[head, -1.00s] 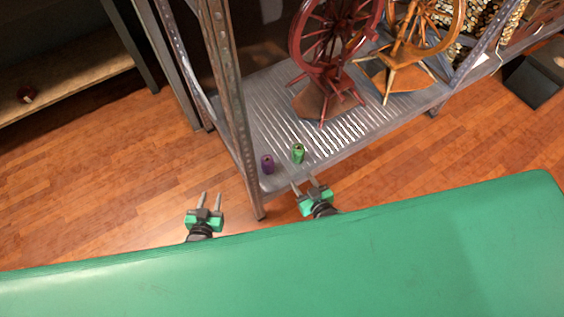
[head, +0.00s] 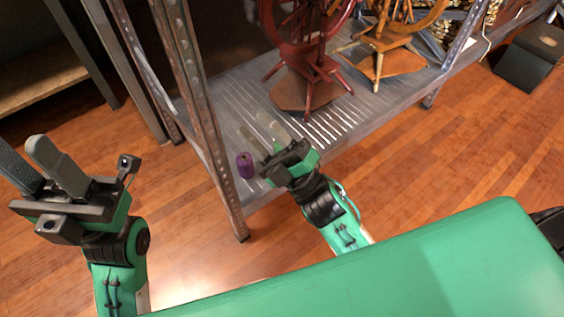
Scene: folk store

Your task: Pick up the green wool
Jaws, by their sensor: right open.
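The green wool does not show clearly now; my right gripper (head: 256,128) covers the part of the shelf where it stood. The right gripper is open, its two fingers apart and reaching over the front left of the metal shelf (head: 340,125). I cannot tell whether the wool is between or under its fingers. My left gripper (head: 24,152) is open and empty at the left edge, over the floor and well away from the shelf.
A purple spool (head: 245,166) stands close to the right gripper's left finger. A rusty shelf post (head: 212,150) rises to the left. A dark red spinning wheel (head: 308,80) and an orange one (head: 388,45) stand farther back. Wooden floor (head: 440,150) is clear at the right.

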